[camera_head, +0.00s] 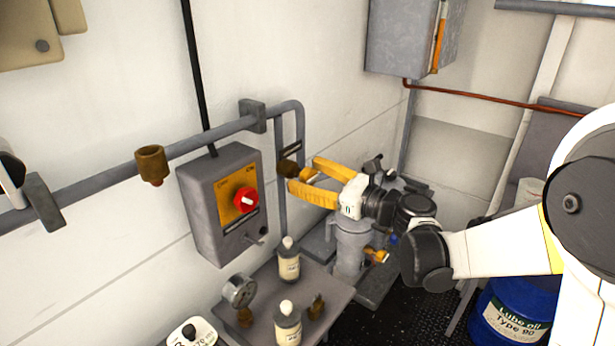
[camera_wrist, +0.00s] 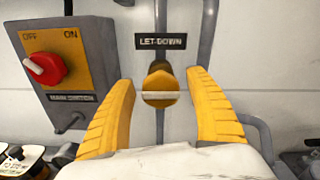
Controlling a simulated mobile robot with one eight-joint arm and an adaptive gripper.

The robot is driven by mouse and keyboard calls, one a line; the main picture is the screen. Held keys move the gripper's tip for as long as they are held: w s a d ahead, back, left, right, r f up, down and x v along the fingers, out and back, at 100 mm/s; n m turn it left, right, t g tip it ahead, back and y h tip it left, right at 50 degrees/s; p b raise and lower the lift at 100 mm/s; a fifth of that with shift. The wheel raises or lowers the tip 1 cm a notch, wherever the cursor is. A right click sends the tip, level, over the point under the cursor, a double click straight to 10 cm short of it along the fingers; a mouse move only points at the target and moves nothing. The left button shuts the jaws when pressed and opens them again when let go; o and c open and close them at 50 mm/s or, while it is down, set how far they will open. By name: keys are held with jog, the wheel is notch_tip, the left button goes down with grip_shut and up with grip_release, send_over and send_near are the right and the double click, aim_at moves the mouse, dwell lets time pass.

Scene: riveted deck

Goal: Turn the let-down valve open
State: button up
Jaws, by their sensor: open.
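The let-down valve (camera_wrist: 160,88) is a round brass knob with a pale bar lying level across its face. It sits on a grey vertical pipe under a black LET-DOWN plate (camera_wrist: 161,41) in the wrist view. My gripper (camera_wrist: 163,100) is open, with one yellow finger on each side of the knob and a visible gap to each. In the head view, my gripper (camera_head: 302,177) points left at the brass valve (camera_head: 288,168), with its fingertips close by it. Whether the fingers reach past the knob in depth is hard to tell.
A grey main switch box (camera_head: 221,205) with a red knob (camera_head: 246,199) is left of the valve. A tray (camera_head: 333,297) with bottles and a gauge lies below. A grey filter housing (camera_head: 350,245) stands under my arm. A blue oil drum (camera_head: 515,310) is at right.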

jog(key=c, duration=1.2)
